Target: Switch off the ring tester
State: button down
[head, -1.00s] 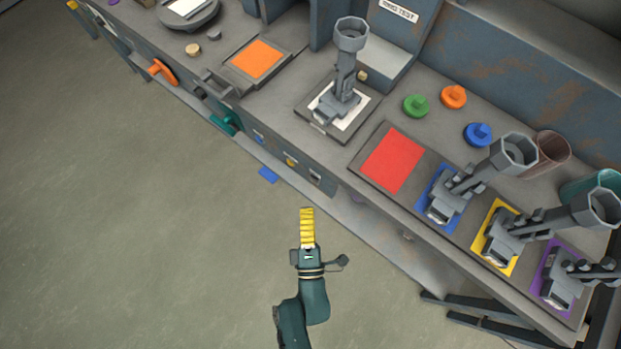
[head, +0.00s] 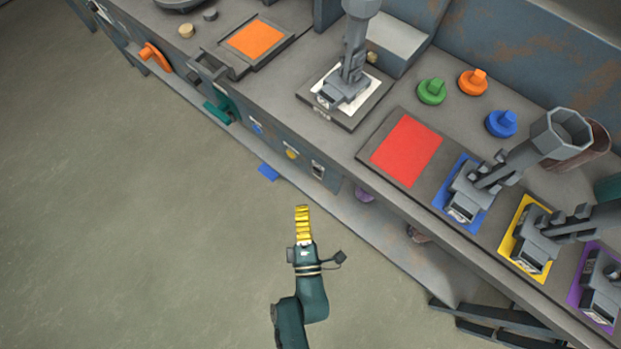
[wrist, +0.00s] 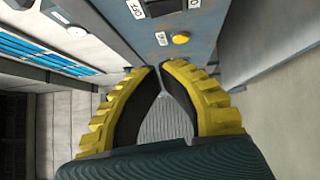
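The ring tester (head: 400,45) is the grey block and upright panel at the top of the head view; its base plate (head: 323,113) carries a grey ring-topped tool (head: 352,60). The bench front below it has a dark switch (head: 318,170), a yellow button (head: 291,153) and a blue button (head: 256,126). The wrist view shows a dark switch (wrist: 163,6), partly cut off, and the yellow button (wrist: 181,39) beyond my fingertips. My gripper (head: 302,207) is shut and empty, apart from the bench front, with its yellow fingertips (wrist: 157,67) together.
A red pad (head: 406,150) and several grey tools on coloured pads lie along the right of the bench. Green (head: 431,91), orange (head: 473,82) and blue (head: 501,124) knobbed pieces stand behind. An orange handle (head: 155,56) sticks out at left. The floor before the bench is clear.

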aim_at(317, 172)
jog(key=w+b, duration=0.2)
jog(key=w+d+b, duration=0.1)
jog(key=w+b, duration=0.1)
jog(key=w, duration=0.1)
jog(key=w+d+b, duration=0.1)
jog(key=w+b, duration=0.2)
jog(key=shift+w+r, duration=0.25)
jog(key=shift+r, duration=0.15)
jog(key=shift+r, duration=0.1)
